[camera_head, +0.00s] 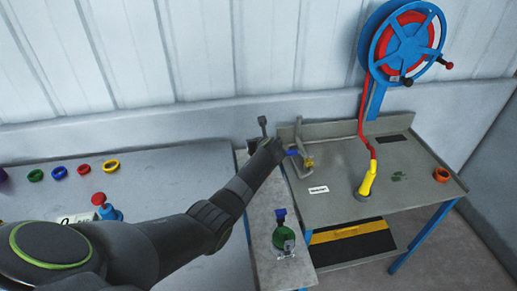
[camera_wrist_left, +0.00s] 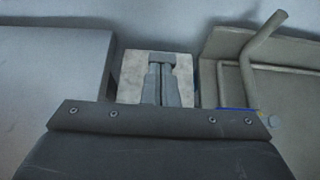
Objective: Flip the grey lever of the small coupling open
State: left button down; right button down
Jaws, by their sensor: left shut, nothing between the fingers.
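My left arm reaches from the lower left in the head view. Its end (camera_head: 268,148) is at the back of the narrow grey bench. In the left wrist view my left gripper (camera_wrist_left: 162,68) is shut and empty, its fingers in front of a pale block-like surface (camera_wrist_left: 130,78). Just right of the wrist in the head view is a small fitting with blue (camera_head: 293,152) and yellow (camera_head: 308,161) parts. I cannot tell whether it is the small coupling, and I cannot make out a grey lever on it. My right gripper is not in view.
A bent grey pipe (camera_wrist_left: 263,38) stands right of the gripper. A green and blue fitting (camera_head: 283,232) sits on the narrow bench's front. The right bench carries a yellow nozzle (camera_head: 368,181) on a red hose. Coloured rings (camera_head: 59,172) lie on the left table.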

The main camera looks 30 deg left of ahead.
pick_arm(q)
jog(key=shift+w+a+r+p, duration=0.25)
jog(key=shift+w+r+p, duration=0.05)
jog(key=shift+r, duration=0.05)
jog(key=shift+w+a+f+g+h, duration=0.1)
jog(key=shift+w+a+g+h, duration=0.1)
jog(key=shift+g+h, duration=0.2)
jog(key=shift+w+a+f+g, duration=0.1)
jog(key=shift+w+f+g, duration=0.05)
jog(key=shift+w+g, duration=0.2)
jog(key=shift+w+a+f+g+h, duration=0.3)
jog(key=shift+w+g+h, duration=0.15)
jog(key=shift+h, duration=0.15)
jog(key=shift+w+a+f, duration=0.1)
jog(key=shift+f, duration=0.05)
jog(key=shift+w+a+f+b, duration=0.15)
jog(key=shift+w+a+b, duration=0.4)
jog(key=shift+b, duration=0.3)
jog(key=shift+w+a+f+b, duration=0.15)
jog(key=shift+w+a+b, duration=0.15)
jog(key=shift+w+b, duration=0.4)
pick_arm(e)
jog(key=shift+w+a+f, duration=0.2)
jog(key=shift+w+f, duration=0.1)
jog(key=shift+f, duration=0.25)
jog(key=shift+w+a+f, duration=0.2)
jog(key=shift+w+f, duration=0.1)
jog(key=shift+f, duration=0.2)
pick_arm(q)
jog(key=shift+s, duration=0.1)
